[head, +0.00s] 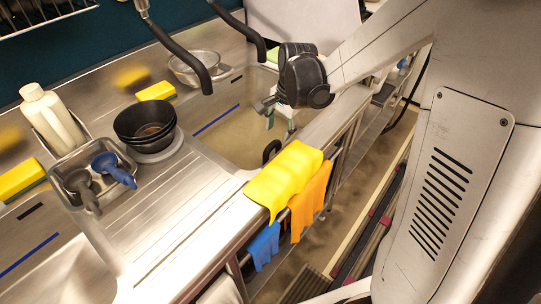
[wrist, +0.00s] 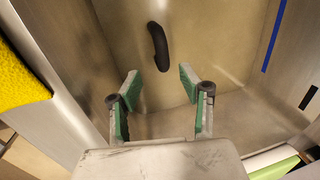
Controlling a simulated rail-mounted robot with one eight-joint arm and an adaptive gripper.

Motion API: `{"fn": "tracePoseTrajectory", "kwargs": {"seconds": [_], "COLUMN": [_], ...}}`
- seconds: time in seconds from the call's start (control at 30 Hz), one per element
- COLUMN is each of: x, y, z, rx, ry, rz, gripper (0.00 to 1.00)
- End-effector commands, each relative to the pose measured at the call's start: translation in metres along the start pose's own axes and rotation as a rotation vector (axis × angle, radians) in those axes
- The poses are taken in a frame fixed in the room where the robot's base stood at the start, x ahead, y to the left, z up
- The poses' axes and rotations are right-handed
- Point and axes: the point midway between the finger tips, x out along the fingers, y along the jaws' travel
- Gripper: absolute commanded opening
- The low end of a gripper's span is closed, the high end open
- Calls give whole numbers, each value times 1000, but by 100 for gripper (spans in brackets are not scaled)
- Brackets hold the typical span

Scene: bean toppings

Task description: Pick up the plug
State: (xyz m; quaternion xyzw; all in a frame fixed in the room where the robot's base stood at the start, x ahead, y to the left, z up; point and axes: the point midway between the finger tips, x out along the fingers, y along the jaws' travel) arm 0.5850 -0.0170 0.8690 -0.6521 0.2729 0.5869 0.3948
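A black, elongated, slightly curved object (wrist: 158,47) shows in the sink in the wrist view. It looks like the plug, but I cannot be sure. A dark curved shape (head: 270,150) by the sink's near left corner in the head view seems to be the same object. My gripper (wrist: 160,86) is open, with its green-padded fingers apart and nothing between them. The object lies beyond the fingertips, apart from them. In the head view my gripper (head: 280,118) hangs over the right part of the sink.
The sink (head: 232,135) has a yellow cloth (head: 285,176) over its near rim. Two black hoses (head: 185,58) hang above. Dark bowls (head: 145,122), a metal bowl (head: 190,66) and a tray (head: 112,190) with blue and dark items stand left and behind.

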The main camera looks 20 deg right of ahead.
Motion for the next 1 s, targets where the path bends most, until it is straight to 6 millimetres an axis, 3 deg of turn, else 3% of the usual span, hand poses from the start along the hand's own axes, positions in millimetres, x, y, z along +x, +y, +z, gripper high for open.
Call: {"fn": "tracePoseTrajectory", "kwargs": {"seconds": [0.1, 0.47, 0.8, 1.0], "x": [20, 41, 83, 87], "y": [0, -1, -5, -5], "z": [0, -1, -3, -3], "rx": [-1, 0, 0, 0], "ry": [0, 0, 0, 0], "rz": [0, 0, 0, 0], "gripper": [39, 39, 39, 39]}}
